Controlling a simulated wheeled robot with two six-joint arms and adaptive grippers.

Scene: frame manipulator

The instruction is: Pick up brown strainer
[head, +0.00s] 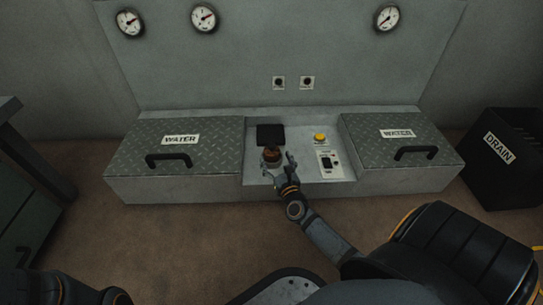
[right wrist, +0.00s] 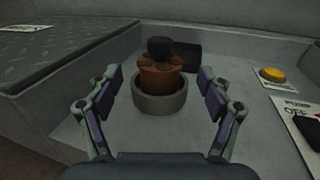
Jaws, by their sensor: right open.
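The brown strainer (right wrist: 160,75), an orange-brown cylinder with a dark round knob on top, stands upright in a grey ring-shaped holder (right wrist: 160,101). In the head view the strainer (head: 271,155) sits on the recessed middle panel between the two water lids. My right gripper (right wrist: 161,100) is open, its two fingers apart on the left and right of the strainer and holder, with nothing held. In the head view my right gripper (head: 279,166) reaches in from the lower right, close to the strainer. My left gripper is not in view.
A water lid with handle flanks each side, left (head: 196,142) and right (head: 397,135). A yellow button (head: 320,137) and a switch panel (head: 329,164) are right of the strainer. A black drain bin (head: 501,165) stands at far right.

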